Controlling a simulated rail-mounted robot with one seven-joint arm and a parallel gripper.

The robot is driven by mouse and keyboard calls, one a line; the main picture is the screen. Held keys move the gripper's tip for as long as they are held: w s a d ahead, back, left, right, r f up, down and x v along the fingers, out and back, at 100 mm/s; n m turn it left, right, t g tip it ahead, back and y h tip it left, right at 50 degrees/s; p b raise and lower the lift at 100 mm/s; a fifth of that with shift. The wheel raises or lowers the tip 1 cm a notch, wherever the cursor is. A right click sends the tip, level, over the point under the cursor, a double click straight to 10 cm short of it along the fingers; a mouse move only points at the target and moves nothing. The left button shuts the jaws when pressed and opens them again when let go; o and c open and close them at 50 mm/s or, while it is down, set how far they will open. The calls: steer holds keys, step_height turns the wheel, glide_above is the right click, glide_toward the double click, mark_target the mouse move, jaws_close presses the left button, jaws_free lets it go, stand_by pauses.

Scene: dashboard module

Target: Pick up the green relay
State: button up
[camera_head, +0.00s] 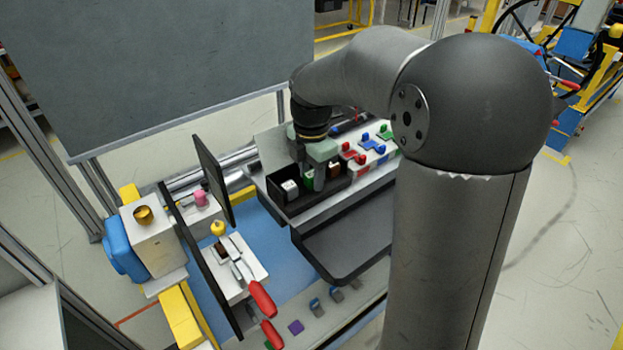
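A green block (308,182), which looks like the green relay, is in a black tray (296,207) near the middle of the view. It is small and partly hidden by my gripper. My gripper (319,184) points down into the tray, right beside the green block. One grey finger shows clearly. I cannot tell whether the fingers are open or shut, or whether they touch the block.
A white block (290,188) and a reddish-brown block (334,170) share the tray. Red, blue and green parts (367,147) stand on a white rack to the right. Dark upright panels (213,178) and red-handled clamps (262,299) stand left and in front.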

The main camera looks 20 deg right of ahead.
jaws_close()
steer(key=shift+r, duration=0.1)
